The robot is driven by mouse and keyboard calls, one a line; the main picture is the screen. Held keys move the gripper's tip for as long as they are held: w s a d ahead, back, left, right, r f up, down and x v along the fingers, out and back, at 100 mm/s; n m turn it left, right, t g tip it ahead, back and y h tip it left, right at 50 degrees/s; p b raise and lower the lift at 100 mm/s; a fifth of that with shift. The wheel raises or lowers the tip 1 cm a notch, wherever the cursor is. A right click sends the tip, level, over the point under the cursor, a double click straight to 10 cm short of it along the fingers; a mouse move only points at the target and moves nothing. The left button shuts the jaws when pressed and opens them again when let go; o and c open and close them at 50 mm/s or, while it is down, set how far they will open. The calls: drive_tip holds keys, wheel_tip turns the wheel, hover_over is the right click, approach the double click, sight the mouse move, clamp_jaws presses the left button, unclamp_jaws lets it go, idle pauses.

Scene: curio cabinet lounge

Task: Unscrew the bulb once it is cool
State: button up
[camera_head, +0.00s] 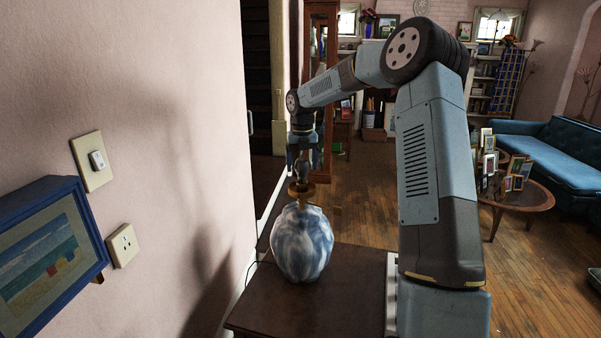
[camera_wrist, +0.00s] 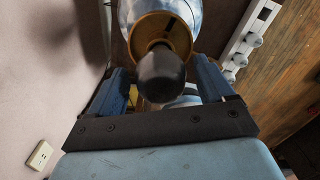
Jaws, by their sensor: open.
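A lamp with a blue-and-white ceramic base (camera_head: 301,245) stands upright on a dark wooden table (camera_head: 270,312), with no shade on it. Its brass-coloured socket (camera_wrist: 150,27) is at the top. The bulb (camera_wrist: 162,76) looks dark grey and unlit in the wrist view; whether it is cool cannot be seen. My gripper (camera_head: 302,165) points down over the lamp top. In the wrist view the open fingers (camera_wrist: 163,85) stand on either side of the bulb, with visible gaps. The head view shows the bulb only small and partly hidden by my gripper.
A pink wall with a light switch (camera_head: 97,160), an outlet (camera_head: 124,244) and a blue-framed picture (camera_head: 45,255) is close on the left. A white strip with round knobs (camera_wrist: 247,42) runs beside the lamp. A round table (camera_head: 520,197) with frames stands farther right.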

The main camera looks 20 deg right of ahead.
drive_tip(key=m, duration=1)
drive_tip(key=shift+m, duration=0.3)
drive_tip(key=m, duration=0.5)
drive_tip(key=shift+m, duration=0.4)
drive_tip(key=m, duration=0.5)
drive_tip(key=shift+m, duration=2.7)
drive_tip(key=m, duration=1)
drive_tip(key=shift+m, duration=0.4)
drive_tip(key=m, duration=0.6)
drive_tip(key=shift+c, duration=0.3)
